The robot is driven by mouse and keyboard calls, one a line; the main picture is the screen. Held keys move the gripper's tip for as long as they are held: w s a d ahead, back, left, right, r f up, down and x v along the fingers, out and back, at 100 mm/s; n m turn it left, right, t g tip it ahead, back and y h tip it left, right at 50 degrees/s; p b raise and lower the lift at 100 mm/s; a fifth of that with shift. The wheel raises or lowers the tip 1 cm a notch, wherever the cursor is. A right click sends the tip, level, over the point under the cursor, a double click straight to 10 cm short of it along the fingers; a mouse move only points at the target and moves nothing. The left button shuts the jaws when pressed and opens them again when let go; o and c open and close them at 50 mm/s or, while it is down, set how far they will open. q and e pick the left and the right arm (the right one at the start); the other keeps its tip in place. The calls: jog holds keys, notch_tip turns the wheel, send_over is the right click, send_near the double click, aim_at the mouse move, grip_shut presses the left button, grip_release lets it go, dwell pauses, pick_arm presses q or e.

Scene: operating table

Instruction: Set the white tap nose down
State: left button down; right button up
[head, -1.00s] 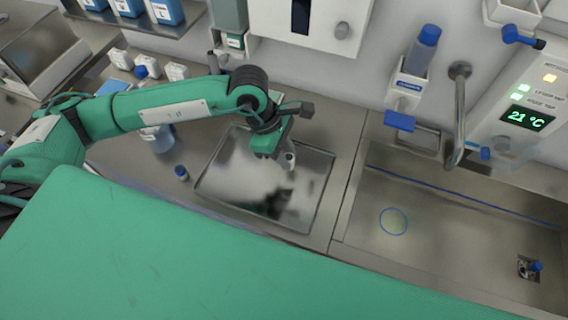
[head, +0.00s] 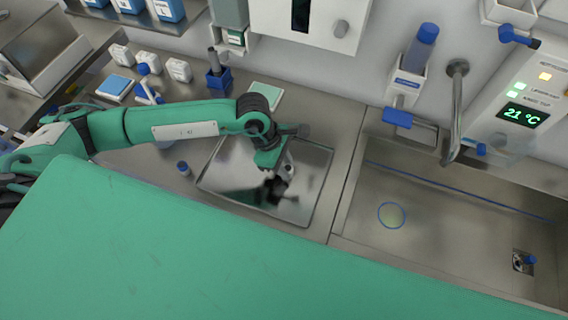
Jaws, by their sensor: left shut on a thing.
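The steel tray (head: 222,172) lies flat on the counter left of the sink. My left gripper (head: 280,171) is low over the tray's right part, pointing down. It is shut on a small whitish piece (head: 288,169), which looks like the white tap. The gripper hides most of the piece, so I cannot tell which way its nose points or whether it touches the tray. A dark reflection of the gripper shows in the tray just below. My right gripper is not in view.
A blue-capped vial (head: 183,169) stands left of the tray. Behind my left arm are a blue holder (head: 218,78), white containers (head: 179,70) and a pale green pad (head: 266,95). The sink (head: 450,235) with its faucet (head: 456,110) is right. A broad green surface (head: 180,245) fills the foreground.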

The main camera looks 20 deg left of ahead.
pick_arm(q)
jog(key=c, duration=1.2)
grip_release()
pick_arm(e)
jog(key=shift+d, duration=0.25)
pick_arm(q)
jog(key=shift+r+p, duration=0.2)
jog(key=shift+p, duration=0.2)
jog(key=shift+w+a+r+b, duration=0.1)
jog(key=shift+a+r+b, duration=0.1)
jog(key=shift+b, duration=0.15)
jog(key=b+v, duration=0.4)
jog(key=v, duration=0.7)
jog(key=shift+r, duration=0.25)
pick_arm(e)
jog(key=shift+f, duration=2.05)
pick_arm(q)
jog(key=shift+f, duration=0.1)
